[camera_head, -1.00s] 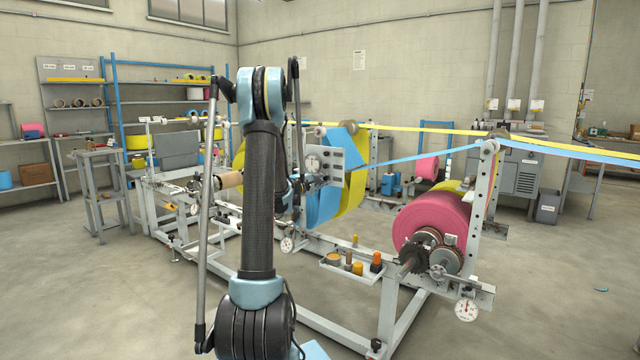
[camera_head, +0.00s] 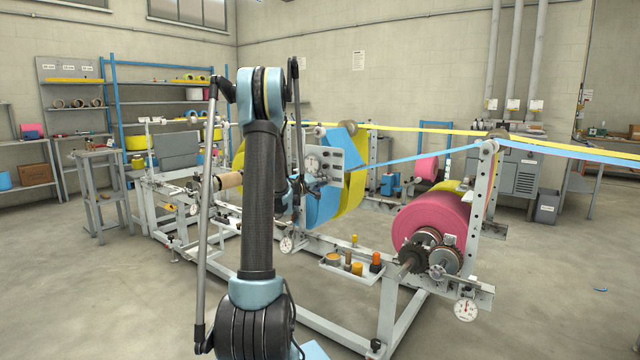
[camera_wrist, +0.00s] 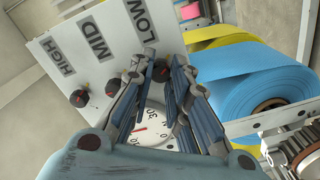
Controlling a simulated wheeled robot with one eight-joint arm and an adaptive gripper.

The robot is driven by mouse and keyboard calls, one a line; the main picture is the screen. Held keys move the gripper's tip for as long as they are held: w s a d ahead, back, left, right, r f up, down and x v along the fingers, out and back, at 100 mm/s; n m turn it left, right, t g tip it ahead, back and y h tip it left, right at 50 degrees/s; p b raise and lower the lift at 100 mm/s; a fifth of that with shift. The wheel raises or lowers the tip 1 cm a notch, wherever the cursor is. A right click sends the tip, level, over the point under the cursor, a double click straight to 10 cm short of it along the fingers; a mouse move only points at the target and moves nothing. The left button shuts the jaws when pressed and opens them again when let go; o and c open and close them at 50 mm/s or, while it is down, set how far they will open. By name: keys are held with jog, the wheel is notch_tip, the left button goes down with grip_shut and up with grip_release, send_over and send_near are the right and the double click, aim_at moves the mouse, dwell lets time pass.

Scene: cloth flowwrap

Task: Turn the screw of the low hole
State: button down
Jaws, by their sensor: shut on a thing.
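The pale panel (camera_wrist: 98,45) carries the printed labels HIGH, MID and LOW in the wrist view. It also shows in the head view (camera_head: 327,160), beside my arm. The low screw (camera_wrist: 161,72) is a dark knob below the LOW label, between my fingertips and partly hidden by them. My gripper (camera_wrist: 158,66) is shut on it. The mid screw (camera_wrist: 112,88) and the high screw (camera_wrist: 80,98) are dark knobs with red marks, to the left of my fingers. A round white dial (camera_wrist: 155,131) lies behind my fingers and is partly covered.
A blue film roll (camera_wrist: 255,85) and a yellow one (camera_wrist: 213,45) are right of the panel. A pink roll (camera_head: 437,222) and a small tray (camera_head: 338,271) sit on the machine frame at right. Open floor surrounds the machine.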

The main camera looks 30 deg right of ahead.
jog(key=shift+m, duration=0.4)
jog(key=c, duration=1.5)
grip_release()
jog(key=shift+f, duration=0.1)
jog(key=v, duration=1.2)
jog(key=shift+f, duration=0.1)
